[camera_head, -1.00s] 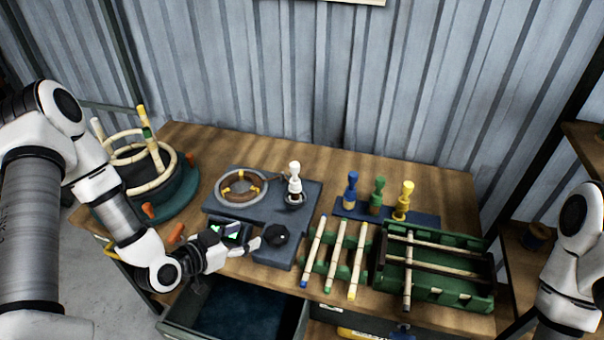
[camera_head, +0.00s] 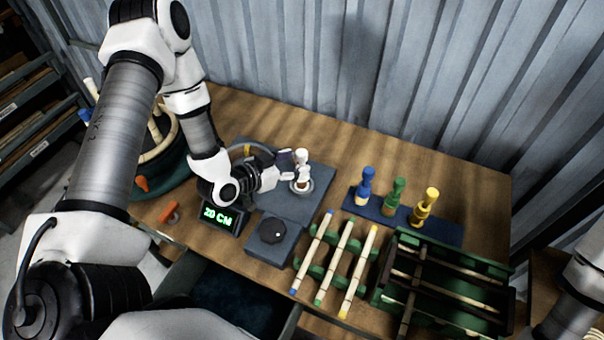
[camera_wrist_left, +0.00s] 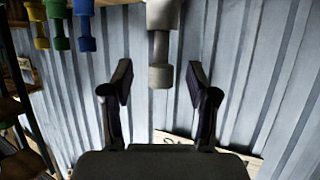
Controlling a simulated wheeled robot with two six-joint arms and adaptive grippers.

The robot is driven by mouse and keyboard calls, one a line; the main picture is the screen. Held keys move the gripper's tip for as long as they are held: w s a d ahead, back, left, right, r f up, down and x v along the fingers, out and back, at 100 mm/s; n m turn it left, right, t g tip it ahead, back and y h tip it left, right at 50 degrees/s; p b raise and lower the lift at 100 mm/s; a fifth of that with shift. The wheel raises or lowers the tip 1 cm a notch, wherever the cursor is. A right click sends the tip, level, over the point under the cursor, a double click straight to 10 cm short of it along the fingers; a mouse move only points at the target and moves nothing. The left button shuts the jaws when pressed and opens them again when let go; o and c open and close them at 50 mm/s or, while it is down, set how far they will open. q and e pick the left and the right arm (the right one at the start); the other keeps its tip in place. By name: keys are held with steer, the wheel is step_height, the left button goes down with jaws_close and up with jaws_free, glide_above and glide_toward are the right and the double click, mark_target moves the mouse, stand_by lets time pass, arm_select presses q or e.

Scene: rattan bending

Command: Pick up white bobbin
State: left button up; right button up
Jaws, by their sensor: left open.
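The white bobbin (camera_head: 301,157) stands upright on the round holder of a dark grey plate (camera_head: 322,176) in the head view. My left gripper (camera_head: 288,163) is at its left side, with fingers pointing toward it. In the left wrist view the white bobbin (camera_wrist_left: 160,48) hangs at top centre, as that picture is inverted. There the open fingers (camera_wrist_left: 161,84) stand apart on both sides of its line, with clear gaps. The gripper partly hides the bobbin in the head view. My right gripper is out of view; only a piece of that arm shows at lower right.
Blue (camera_head: 365,186), green (camera_head: 394,194) and yellow (camera_head: 425,207) bobbins stand on a blue board to the right. A 20 CM display (camera_head: 218,217) and a black knob (camera_head: 272,231) are in front. Rattan sticks (camera_head: 337,263) lie on a green rack. An open drawer (camera_head: 232,296) is below.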

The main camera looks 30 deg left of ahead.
mark_target(301, 159)
arm_select(q)
steer(key=x, duration=0.3)
steer(key=shift+w+f, duration=0.1)
steer(key=shift+w, duration=0.25)
steer(key=shift+s, duration=0.3)
steer(key=shift+c, duration=1.1)
jaws_close()
